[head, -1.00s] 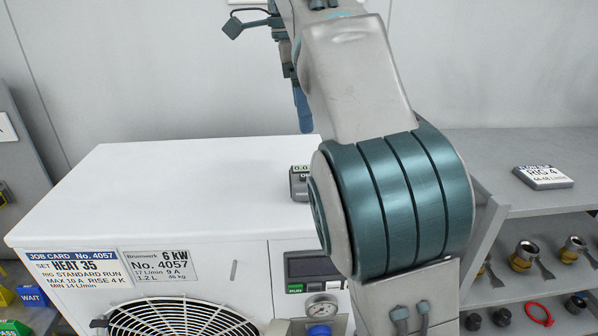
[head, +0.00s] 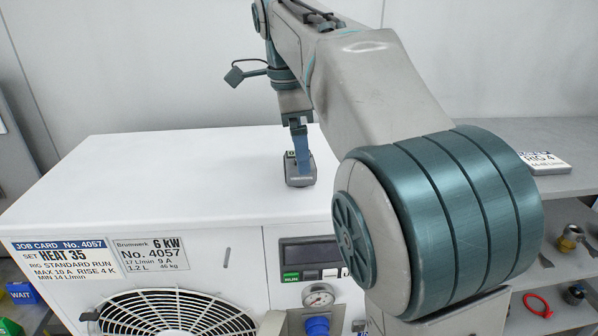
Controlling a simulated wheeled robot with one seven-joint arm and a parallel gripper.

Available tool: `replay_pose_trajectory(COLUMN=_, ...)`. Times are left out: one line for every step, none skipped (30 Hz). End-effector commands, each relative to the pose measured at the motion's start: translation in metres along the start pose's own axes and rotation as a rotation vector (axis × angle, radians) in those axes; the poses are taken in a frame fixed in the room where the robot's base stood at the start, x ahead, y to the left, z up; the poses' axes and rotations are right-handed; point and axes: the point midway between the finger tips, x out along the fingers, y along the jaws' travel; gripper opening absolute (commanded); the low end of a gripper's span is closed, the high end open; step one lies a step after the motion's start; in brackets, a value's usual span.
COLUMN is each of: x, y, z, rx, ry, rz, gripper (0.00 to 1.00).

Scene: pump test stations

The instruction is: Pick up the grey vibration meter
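A small grey device with a greenish display (head: 300,178), which looks like the vibration meter, stands on top of the white heat unit (head: 200,180) near its back right. My gripper (head: 299,156) reaches down onto it from above, with a blue finger in front of the device and overlapping its upper part. The finger hides much of the display. Only one finger shows clearly, so I cannot tell whether the gripper is open or shut on the device, or whether they touch. The device appears to rest on the unit's top.
My arm covers the middle right. The white top left of the device is clear. The unit's front has a job card (head: 65,259), a control panel (head: 308,256) and a gauge (head: 318,295).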

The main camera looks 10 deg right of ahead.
Motion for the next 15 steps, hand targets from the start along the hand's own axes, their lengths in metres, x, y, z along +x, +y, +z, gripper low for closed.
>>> replay_pose_trajectory(x=0.006, y=0.001, z=0.003, rx=-0.004, ry=0.0, rz=0.004, gripper=0.91)
replay_pose_trajectory(x=0.01, y=0.001, z=0.004, rx=-0.004, ry=0.0, rz=0.003, gripper=0.91)
replay_pose_trajectory(x=0.015, y=0.002, z=0.004, rx=-0.003, ry=0.001, rz=0.004, gripper=0.91)
replay_pose_trajectory(x=0.019, y=0.001, z=0.004, rx=-0.002, ry=0.001, rz=0.002, gripper=0.91)
replay_pose_trajectory(x=0.022, y=0.001, z=0.004, rx=-0.002, ry=0.001, rz=0.003, gripper=0.91)
replay_pose_trajectory(x=0.026, y=0.001, z=0.003, rx=-0.001, ry=0.001, rz=0.002, gripper=0.91)
replay_pose_trajectory(x=0.028, y=0.001, z=0.003, rx=-0.001, ry=0.001, rz=0.001, gripper=0.91)
replay_pose_trajectory(x=0.03, y=0.001, z=0.003, rx=-0.001, ry=0.001, rz=0.001, gripper=0.91)
replay_pose_trajectory(x=0.032, y=0.001, z=0.003, rx=-0.001, ry=0.001, rz=0.001, gripper=0.91)
replay_pose_trajectory(x=0.032, y=0.001, z=0.004, rx=-0.001, ry=0.001, rz=0.0, gripper=0.91)
replay_pose_trajectory(x=0.033, y=0.001, z=0.004, rx=-0.001, ry=0.001, rz=0.0, gripper=0.91)
replay_pose_trajectory(x=0.033, y=0.001, z=0.004, rx=-0.001, ry=0.001, rz=-0.001, gripper=0.91)
replay_pose_trajectory(x=0.033, y=0.001, z=0.004, rx=-0.001, ry=0.001, rz=-0.001, gripper=0.91)
replay_pose_trajectory(x=0.033, y=0.001, z=0.003, rx=-0.001, ry=0.001, rz=-0.001, gripper=0.91)
replay_pose_trajectory(x=0.033, y=0.001, z=0.004, rx=-0.001, ry=0.001, rz=-0.001, gripper=0.91)
